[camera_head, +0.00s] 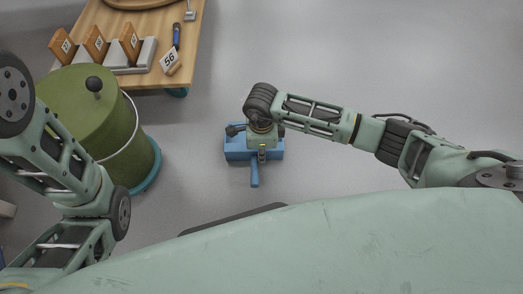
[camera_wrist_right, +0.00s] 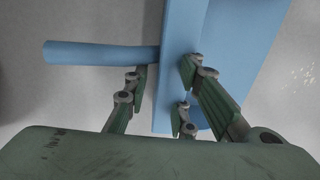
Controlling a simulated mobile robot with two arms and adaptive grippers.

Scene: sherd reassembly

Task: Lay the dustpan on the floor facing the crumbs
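The blue dustpan (camera_head: 239,148) is below my right wrist in the head view, its handle (camera_head: 254,174) pointing toward my body. In the right wrist view the pan (camera_wrist_right: 240,50) is at the upper middle and its handle (camera_wrist_right: 95,53) extends left. My right gripper (camera_wrist_right: 163,85) has its fingers on either side of the pan's rear wall, closed on it. Pale crumbs (camera_wrist_right: 303,76) lie on the floor at the right, beyond the pan's open side. Whether the pan touches the floor is hard to tell. Parts of my left arm show, but its gripper does not.
A green lidded bin (camera_head: 85,115) stands at the left. A wooden table (camera_head: 185,55) behind it holds numbered wooden blocks (camera_head: 62,45), a tag marked 56 (camera_head: 169,60) and a blue-handled tool (camera_head: 176,35). The grey floor (camera_head: 400,60) is clear at the right.

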